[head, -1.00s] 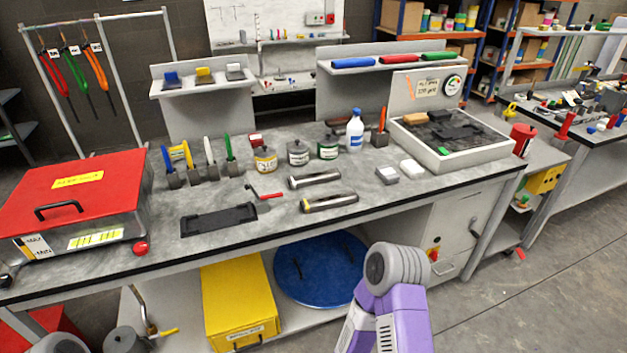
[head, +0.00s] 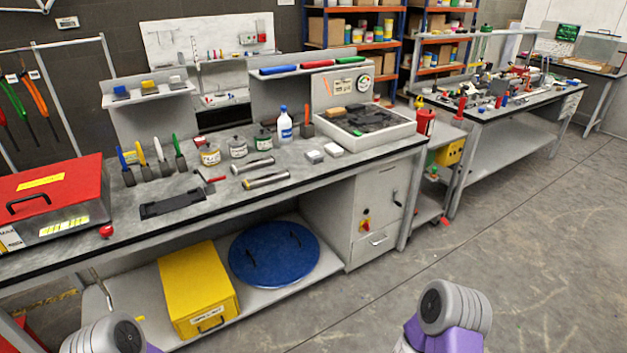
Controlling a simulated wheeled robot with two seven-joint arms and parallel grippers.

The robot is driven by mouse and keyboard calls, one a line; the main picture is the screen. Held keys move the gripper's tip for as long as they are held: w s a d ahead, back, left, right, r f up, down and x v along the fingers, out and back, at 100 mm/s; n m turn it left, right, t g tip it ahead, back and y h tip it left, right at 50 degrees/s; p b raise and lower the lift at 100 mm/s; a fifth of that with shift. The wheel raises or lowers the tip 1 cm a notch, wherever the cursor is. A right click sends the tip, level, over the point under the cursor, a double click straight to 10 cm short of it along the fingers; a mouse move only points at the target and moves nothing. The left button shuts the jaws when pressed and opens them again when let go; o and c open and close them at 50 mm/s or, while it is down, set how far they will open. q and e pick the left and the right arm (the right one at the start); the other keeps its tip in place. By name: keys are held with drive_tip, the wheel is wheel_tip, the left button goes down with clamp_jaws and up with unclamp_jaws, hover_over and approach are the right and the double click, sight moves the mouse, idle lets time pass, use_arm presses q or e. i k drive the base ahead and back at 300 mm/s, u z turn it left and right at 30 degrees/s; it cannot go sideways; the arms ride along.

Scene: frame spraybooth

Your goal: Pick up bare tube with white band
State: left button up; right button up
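Two bare metal tubes lie on the grey workbench (head: 330,166), side by side near its middle. The rear tube (head: 253,166) is a little shorter in view. The front tube (head: 268,180) lies closer to the bench edge and shows a pale stretch near one end. At this size I cannot tell for sure which tube has the white band. Both lie free, with nothing holding them. Only links of my two arms show at the bottom edge; neither gripper is in view.
A black tray (head: 172,204) and a red-handled tool (head: 211,182) lie left of the tubes. Several tins, including a green-labelled one (head: 264,142), stand behind. A red-lidded box (head: 50,190) fills the left end. Open floor (head: 540,240) lies to the right.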

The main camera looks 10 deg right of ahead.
sight(249, 166)
drive_tip(key=u, duration=1.15)
drive_tip(key=i, duration=0.75)
drive_tip(key=z, duration=0.1)
